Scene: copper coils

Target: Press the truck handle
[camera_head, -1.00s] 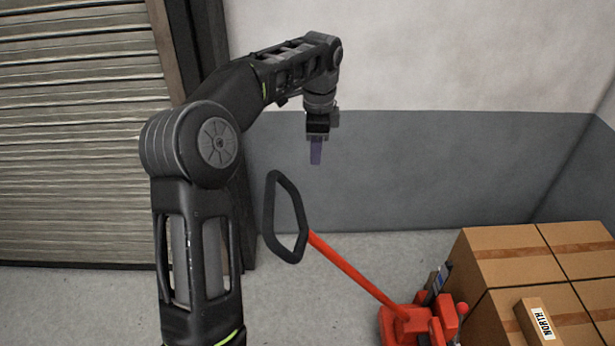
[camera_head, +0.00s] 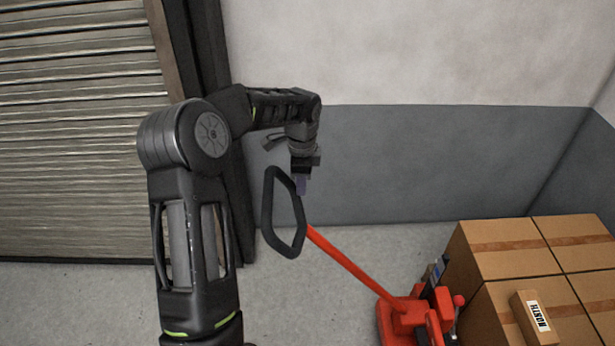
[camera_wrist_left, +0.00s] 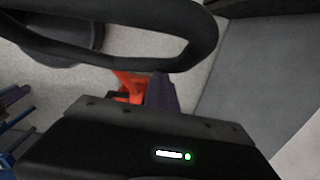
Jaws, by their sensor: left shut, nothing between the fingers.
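The truck handle (camera_head: 268,215) is a black loop on top of a red shaft (camera_head: 345,264) that slants down to the red truck base (camera_head: 398,322). My left gripper (camera_head: 301,186) is shut and empty, pointing down at the upper right side of the loop. Its fingertips overlap the handle's edge in the head view; I cannot tell whether they touch. In the left wrist view the black loop (camera_wrist_left: 130,57) crosses the top, close to the shut fingers (camera_wrist_left: 160,93), with the red shaft (camera_wrist_left: 127,80) beyond. My right gripper is not in view.
Cardboard boxes (camera_head: 500,250) are stacked at the right beside the truck base, with a small box marked NORTH (camera_head: 534,318) on top. A grey and white wall (camera_head: 420,160) stands behind. A slatted shutter (camera_head: 75,150) is at the left. Floor (camera_head: 320,310) is clear around the shaft.

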